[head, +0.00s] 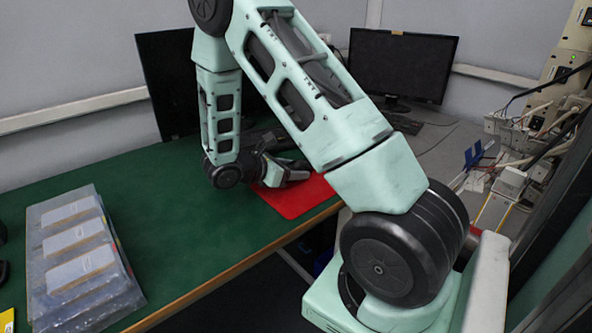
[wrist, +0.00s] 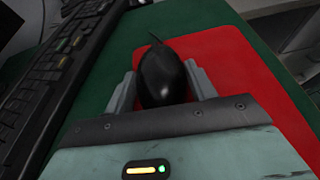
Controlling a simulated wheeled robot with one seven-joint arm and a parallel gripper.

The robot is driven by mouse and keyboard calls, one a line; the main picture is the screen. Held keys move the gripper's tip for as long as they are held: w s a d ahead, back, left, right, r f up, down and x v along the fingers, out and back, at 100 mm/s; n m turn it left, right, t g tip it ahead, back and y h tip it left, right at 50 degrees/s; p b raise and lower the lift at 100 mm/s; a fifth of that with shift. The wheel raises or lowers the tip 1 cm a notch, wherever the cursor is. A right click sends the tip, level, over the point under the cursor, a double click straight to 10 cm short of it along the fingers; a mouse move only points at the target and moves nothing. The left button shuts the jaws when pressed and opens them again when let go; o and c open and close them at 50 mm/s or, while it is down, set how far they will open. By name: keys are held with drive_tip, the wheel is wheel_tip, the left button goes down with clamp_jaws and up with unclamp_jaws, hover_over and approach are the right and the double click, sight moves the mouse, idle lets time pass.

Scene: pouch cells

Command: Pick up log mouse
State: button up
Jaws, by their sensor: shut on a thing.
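A dark, rounded computer mouse (wrist: 162,76) with a thin cable at its far end shows in the wrist view, over the red mouse pad (wrist: 225,50). My gripper (wrist: 160,82) has one pale finger on each side of the mouse and is shut on it. I cannot tell whether the mouse touches the pad or is lifted off it. In the head view my gripper (head: 290,172) is at the red pad (head: 292,197), and the mouse is hard to make out there.
A black keyboard (wrist: 50,75) lies left of the pad in the wrist view. The green table (head: 170,190) has free room between the pad and a stack of clear-wrapped packs (head: 80,255). Dark monitors (head: 400,65) stand behind. Cables and equipment (head: 520,140) are at the right.

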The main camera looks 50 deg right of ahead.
sight(292, 165)
wheel_tip(292, 165, up, 10)
drive_tip(key=shift+p, duration=0.6)
